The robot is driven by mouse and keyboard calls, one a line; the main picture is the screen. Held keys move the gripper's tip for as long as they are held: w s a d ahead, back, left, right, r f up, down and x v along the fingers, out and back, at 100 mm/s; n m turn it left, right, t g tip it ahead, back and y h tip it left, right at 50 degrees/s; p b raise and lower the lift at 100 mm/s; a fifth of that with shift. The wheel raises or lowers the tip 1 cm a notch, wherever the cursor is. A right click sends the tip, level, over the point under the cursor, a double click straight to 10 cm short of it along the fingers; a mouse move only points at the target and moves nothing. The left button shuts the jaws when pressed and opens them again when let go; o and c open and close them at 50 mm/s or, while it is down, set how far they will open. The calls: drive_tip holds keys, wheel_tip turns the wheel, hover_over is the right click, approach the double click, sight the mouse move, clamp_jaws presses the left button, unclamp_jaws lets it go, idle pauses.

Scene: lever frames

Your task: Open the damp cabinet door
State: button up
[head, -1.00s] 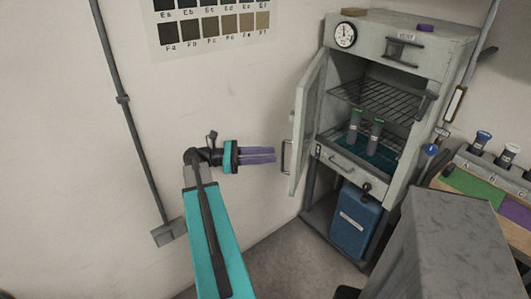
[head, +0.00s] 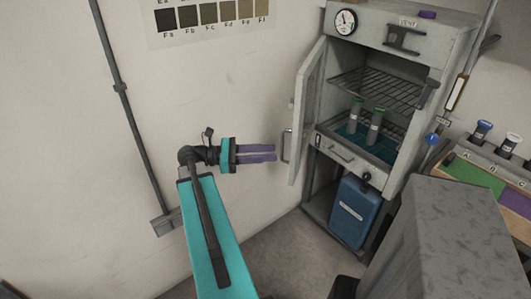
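The damp cabinet (head: 399,45) is a pale grey cabinet on legs at the right of the head view. Its door (head: 309,112) stands swung open to the left, with a dark handle (head: 286,145) on its outer face. Inside are wire shelves and two grey bottles with green caps (head: 365,123). My gripper (head: 275,153) points right, level with the handle and just left of it. Its two purple fingers are parallel with a gap between them, and nothing shows in the gap.
A blue canister (head: 354,212) stands under the cabinet. A grey block-like surface (head: 436,245) fills the lower right, with a bench (head: 488,178) of capped bottles behind it. A wall pipe (head: 122,90) runs down at left. Open floor (head: 275,255) lies before the cabinet.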

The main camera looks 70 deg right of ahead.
drive_tip(key=shift+c, duration=0.5)
drive_tip(key=c, duration=0.3)
drive_tip(key=shift+w+f, duration=0.2)
drive_tip(key=shift+f, duration=0.15)
clamp_jaws()
drive_tip(key=w+a+f+t, duration=0.3)
drive_tip(key=w+a+f, duration=0.25)
drive_tip(key=f, duration=0.45)
drive_tip(key=w+a+f+n+t, duration=0.1)
drive_tip(key=w+a+f+t, duration=0.2)
drive_tip(key=w+a+f, duration=0.55)
drive_tip(key=w+a+f+t, duration=0.1)
drive_tip(key=a+f+t, duration=0.3)
drive_tip(key=f, duration=0.9)
drive_tip(key=s+a+f+m+y, duration=0.1)
drive_tip(key=a+f+m+y, duration=0.1)
drive_tip(key=a+f, duration=0.4)
drive_tip(key=s+a+f+m+y, duration=0.2)
drive_tip(key=a+f, duration=0.5)
drive_tip(key=a, duration=1)
drive_tip(key=s+a+f+m+t+y, duration=0.1)
drive_tip(key=a+f+y, duration=0.2)
drive_tip(key=a+f, duration=0.4)
drive_tip(key=a, duration=0.5)
drive_tip(key=shift+s+m, duration=0.4)
